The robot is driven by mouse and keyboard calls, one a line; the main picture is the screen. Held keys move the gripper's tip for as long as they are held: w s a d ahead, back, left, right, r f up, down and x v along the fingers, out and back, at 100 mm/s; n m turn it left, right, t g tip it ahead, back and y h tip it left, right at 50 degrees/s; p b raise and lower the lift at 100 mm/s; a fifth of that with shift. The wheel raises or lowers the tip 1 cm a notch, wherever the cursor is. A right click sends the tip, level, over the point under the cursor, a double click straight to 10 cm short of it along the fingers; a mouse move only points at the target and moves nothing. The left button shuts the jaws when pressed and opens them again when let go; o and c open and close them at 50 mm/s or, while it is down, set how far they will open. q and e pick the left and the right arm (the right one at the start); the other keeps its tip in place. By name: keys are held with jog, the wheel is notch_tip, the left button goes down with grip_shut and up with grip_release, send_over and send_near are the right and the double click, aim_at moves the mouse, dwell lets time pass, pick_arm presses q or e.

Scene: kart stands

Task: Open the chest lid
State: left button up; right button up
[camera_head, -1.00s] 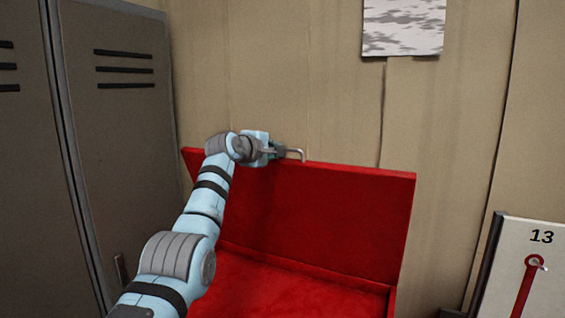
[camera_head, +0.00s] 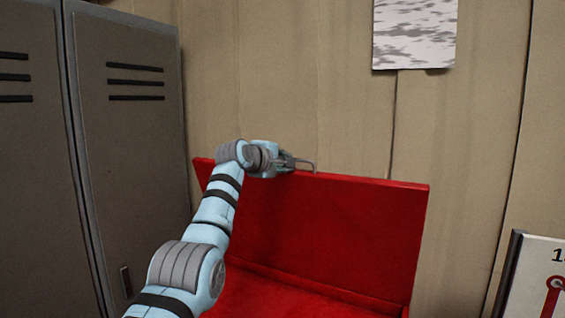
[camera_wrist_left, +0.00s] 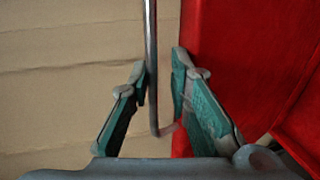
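The red chest lid (camera_head: 330,225) stands raised, nearly upright, in front of the wall, above the red chest (camera_head: 270,296). A grey metal handle (camera_head: 306,161) sticks up at the lid's top edge. My left gripper (camera_head: 289,161) is at this handle. In the left wrist view, the handle bar (camera_wrist_left: 151,60) runs between the two fingers of my left gripper (camera_wrist_left: 160,75). The fingers are apart, with a gap on the right finger's side; the left finger is close to the bar. My right gripper is not in view.
Grey lockers (camera_head: 130,160) stand at the left, close to my left arm. A panelled wall (camera_head: 290,80) with a patterned sheet (camera_head: 415,32) is behind the lid. A white board with a red mark (camera_head: 535,275) is at the lower right.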

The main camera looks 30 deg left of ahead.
pick_arm(q)
jog(key=v, duration=1.2)
jog(key=shift+w, duration=0.1)
